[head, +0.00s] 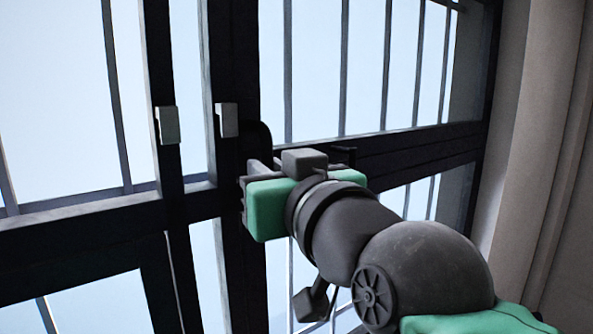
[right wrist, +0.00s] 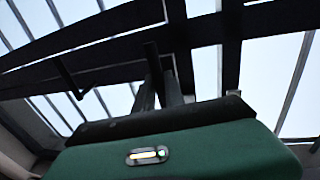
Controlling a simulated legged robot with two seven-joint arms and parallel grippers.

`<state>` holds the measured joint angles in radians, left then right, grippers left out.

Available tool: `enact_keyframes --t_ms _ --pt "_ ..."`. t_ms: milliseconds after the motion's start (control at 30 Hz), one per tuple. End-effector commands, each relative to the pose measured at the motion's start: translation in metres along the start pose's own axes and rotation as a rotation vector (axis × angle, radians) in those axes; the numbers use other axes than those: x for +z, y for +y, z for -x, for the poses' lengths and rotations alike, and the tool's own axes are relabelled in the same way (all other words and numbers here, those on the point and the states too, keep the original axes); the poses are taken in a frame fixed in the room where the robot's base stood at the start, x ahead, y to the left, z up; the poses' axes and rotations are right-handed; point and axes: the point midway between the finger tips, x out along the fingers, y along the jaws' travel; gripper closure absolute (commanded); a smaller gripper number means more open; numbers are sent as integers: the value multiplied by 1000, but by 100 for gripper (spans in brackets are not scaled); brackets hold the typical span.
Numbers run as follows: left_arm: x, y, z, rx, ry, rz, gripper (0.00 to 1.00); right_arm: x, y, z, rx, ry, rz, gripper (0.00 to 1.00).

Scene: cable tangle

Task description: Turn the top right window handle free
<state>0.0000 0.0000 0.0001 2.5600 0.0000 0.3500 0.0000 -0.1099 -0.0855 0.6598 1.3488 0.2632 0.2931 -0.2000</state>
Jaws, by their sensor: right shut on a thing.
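My right gripper (head: 250,178), with green and dark grey housing, reaches in from the lower right to the dark window frame (head: 235,75). Its fingers are closed at the frame post, on what seems to be the dark window handle; the gripper hides most of it. A dark rounded piece (head: 262,135) shows just above the fingers. In the right wrist view the two fingers (right wrist: 165,88) stand close together against the dark frame, and what lies between them is hard to see. My left gripper is not in view.
Two light grey blocks (head: 168,125) (head: 227,120) sit on the upright posts left of my gripper. A thin dark bent lever (right wrist: 75,82) shows beside the fingers in the right wrist view. Vertical bars stand behind the panes. A beige wall (head: 535,140) bounds the right side.

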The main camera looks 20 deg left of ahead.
Motion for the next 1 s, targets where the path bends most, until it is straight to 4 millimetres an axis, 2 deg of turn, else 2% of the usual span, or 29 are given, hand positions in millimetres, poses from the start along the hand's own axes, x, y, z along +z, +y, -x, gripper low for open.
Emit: enact_keyframes --t_ms 567,767,1000 --pt "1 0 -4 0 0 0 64 3 2 -1 1 0 12 100" --pt "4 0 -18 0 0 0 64 6 6 -2 1 14 76 100" --pt "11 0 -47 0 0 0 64 7 14 -4 0 47 243 100"
